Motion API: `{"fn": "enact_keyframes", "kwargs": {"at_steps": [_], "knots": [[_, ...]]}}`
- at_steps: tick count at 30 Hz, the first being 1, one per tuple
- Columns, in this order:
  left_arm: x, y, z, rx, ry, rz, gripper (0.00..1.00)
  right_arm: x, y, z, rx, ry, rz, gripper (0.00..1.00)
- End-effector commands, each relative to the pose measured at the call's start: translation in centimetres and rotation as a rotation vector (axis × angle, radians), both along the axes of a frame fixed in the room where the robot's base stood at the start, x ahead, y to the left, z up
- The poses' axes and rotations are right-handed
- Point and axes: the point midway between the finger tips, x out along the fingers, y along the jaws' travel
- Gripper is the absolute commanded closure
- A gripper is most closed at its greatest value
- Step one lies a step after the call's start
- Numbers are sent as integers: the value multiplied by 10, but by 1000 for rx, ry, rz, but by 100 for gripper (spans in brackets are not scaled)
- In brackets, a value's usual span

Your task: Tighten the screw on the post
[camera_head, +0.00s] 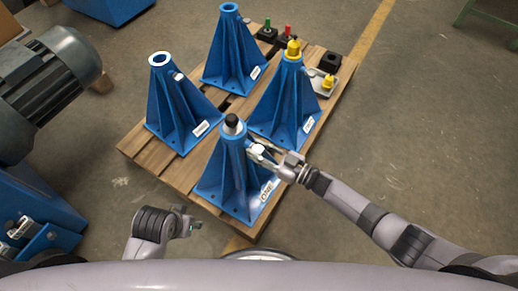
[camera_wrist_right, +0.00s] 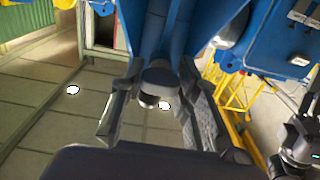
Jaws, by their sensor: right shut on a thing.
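The front blue post (camera_head: 228,170) stands on the pallet with a black plug (camera_head: 232,122) in its top. My right gripper (camera_head: 264,152) is at the upper right side of this post, shut on the screw there. The gripper mostly hides the screw in the head view. In the right wrist view the screw's grey round head (camera_wrist_right: 155,80) sits between the two fingers, in front of the blue post (camera_wrist_right: 165,30). How far the screw is turned in cannot be seen. My left gripper (camera_head: 190,222) is low on the left, away from the posts; its fingers are too small to read.
Three other blue posts stand on the wooden pallet (camera_head: 130,150): left with a white-rimmed top (camera_head: 158,100), back (camera_head: 225,55), and right with a yellow plug (camera_head: 293,47). Green and red plugs (camera_head: 287,32), a yellow plug on a tray (camera_head: 327,82) and a black block (camera_head: 331,61) lie behind.

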Motion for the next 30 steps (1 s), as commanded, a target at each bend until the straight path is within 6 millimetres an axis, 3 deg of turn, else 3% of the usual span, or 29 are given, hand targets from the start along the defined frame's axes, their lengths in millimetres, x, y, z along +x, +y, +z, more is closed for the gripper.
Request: {"fn": "enact_keyframes", "kwargs": {"at_steps": [10,11,19,30], "knots": [[1,0,-2,0,2,0,60,-1,-4,-4,-5,7,-3,99],[1,0,-2,0,2,0,60,-1,-4,-4,-5,7,-3,69],[4,-1,1,-1,-6,-1,60,0,-2,-2,-2,4,-2,51],[0,-1,0,0,2,-2,60,-2,-4,-1,-1,3,-1,50]]}}
